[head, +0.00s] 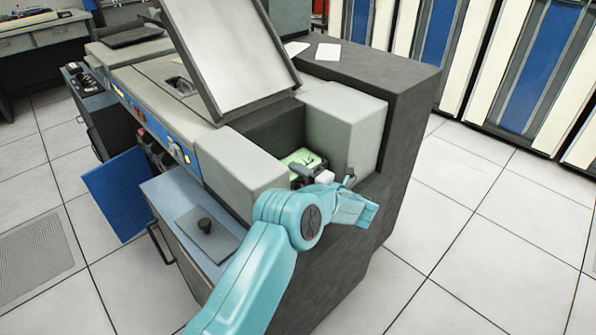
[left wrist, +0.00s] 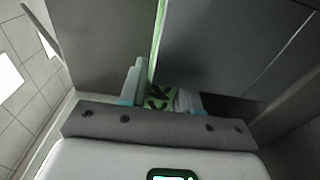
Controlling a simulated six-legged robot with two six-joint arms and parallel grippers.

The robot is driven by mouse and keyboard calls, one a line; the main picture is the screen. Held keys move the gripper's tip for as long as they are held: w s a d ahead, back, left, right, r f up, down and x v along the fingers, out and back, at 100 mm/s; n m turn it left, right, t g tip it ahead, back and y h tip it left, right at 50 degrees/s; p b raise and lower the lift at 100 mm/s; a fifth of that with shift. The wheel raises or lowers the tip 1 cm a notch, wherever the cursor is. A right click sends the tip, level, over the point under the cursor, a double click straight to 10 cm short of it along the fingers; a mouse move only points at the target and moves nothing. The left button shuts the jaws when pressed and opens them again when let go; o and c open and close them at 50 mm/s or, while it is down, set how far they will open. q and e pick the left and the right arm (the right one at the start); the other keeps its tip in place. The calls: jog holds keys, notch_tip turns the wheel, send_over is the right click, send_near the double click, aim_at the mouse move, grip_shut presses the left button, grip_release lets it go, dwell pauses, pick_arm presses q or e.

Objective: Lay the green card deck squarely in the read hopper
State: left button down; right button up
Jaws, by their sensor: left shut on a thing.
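The green card deck (head: 302,159) is down in the read hopper (head: 275,132), the recess between two grey blocks of the machine. Only part of its top shows in the head view. My left gripper (head: 312,172) reaches in at the hopper's front and is shut on the deck. In the left wrist view the fingers (left wrist: 160,97) stand on either side of a green piece of the deck (left wrist: 160,98). A thin green strip also runs up between dark surfaces there. I cannot tell whether the deck rests on the hopper floor. My right gripper is not in view.
A tilted cover (head: 232,60) stands open behind the hopper. White cards (head: 328,52) lie on the dark top at the back. A blue-grey surface with a weight-like plate (head: 208,232) is at the left front. Open tiled floor (head: 480,240) lies to the right.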

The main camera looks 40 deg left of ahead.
pick_arm(q)
jog(key=shift+f+b, duration=1.15)
jog(key=shift+f, duration=1.25)
jog(key=c, duration=0.7)
grip_release()
jog(key=d+p, duration=0.1)
jog(key=d, duration=1.5)
jog(key=shift+d, duration=0.2)
jog(key=shift+r, duration=0.1)
